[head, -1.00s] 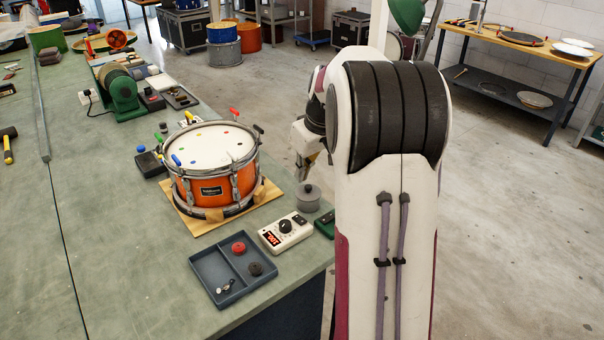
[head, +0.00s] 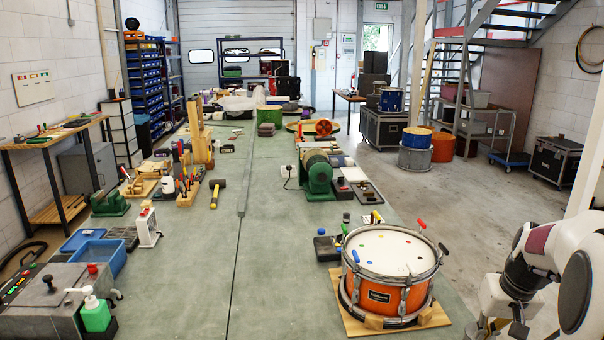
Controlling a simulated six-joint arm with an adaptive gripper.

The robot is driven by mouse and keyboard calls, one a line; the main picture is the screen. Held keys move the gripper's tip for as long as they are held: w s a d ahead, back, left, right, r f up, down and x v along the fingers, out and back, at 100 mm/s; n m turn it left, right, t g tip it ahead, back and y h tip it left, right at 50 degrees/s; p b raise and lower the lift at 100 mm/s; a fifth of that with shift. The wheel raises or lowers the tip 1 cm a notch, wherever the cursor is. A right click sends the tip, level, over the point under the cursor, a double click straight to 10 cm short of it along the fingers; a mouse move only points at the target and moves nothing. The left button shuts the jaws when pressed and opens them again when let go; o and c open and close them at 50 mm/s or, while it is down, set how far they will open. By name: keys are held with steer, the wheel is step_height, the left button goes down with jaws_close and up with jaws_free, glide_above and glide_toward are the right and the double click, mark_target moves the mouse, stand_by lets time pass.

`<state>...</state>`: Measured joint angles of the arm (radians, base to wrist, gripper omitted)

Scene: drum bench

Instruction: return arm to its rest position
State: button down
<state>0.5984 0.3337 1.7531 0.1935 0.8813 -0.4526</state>
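My arm (head: 540,265) shows at the lower right of the head view, bent down beside the bench. My gripper (head: 490,328) is at the bottom edge, to the right of the orange drum (head: 385,290) and apart from it. Its fingertips are cut off or too small to read, so I cannot tell whether it is open or shut or holds anything. The drum stands upright on a wooden board (head: 440,318), with a white head carrying coloured dots.
The green bench (head: 190,270) has a clear strip left of the drum. A green grinder-like machine (head: 318,175), a hammer (head: 217,192), blue bins (head: 105,252) and a green pump bottle (head: 95,313) stand on it. Open floor (head: 480,195) lies behind my arm.

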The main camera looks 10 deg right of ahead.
steer(key=s+a+r+n+t, duration=0.1)
steer(key=s+a+r, duration=0.3)
steer(key=s+a, duration=0.7)
steer(key=s+a+r+n+t, duration=0.2)
steer(key=s+a+r, duration=0.3)
steer(key=s+a, duration=0.7)
steer(key=a, duration=0.3)
steer(key=shift+s+a, duration=0.15)
